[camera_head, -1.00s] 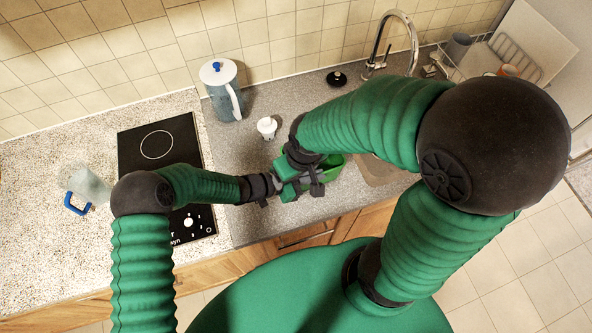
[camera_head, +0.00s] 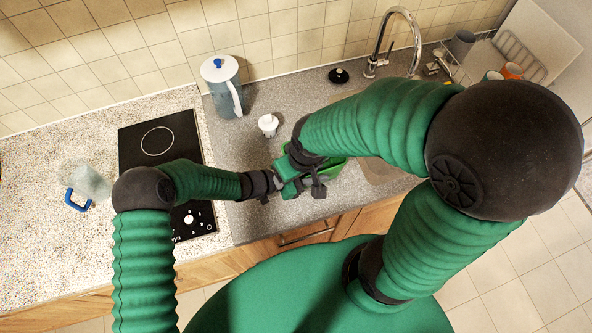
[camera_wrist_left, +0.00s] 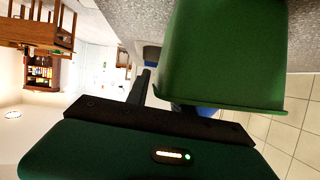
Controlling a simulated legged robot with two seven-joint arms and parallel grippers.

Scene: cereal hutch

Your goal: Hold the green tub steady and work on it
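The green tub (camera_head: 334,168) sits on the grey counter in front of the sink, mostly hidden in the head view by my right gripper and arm. In the left wrist view its green wall (camera_wrist_left: 225,50) fills the upper right, with its rim close to my gripper. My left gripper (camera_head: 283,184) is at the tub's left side. In the left wrist view a dark finger (camera_wrist_left: 140,88) shows beside the tub; whether it grips the wall is unclear. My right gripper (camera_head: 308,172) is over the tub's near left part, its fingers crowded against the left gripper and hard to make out.
A small white object (camera_head: 268,124) stands just behind the grippers. A jug with a white lid (camera_head: 222,85) stands behind it. A black round lid (camera_head: 338,76) lies near the tap (camera_head: 393,40). A black hob (camera_head: 160,145) and a clear blue-handled jug (camera_head: 88,180) are left.

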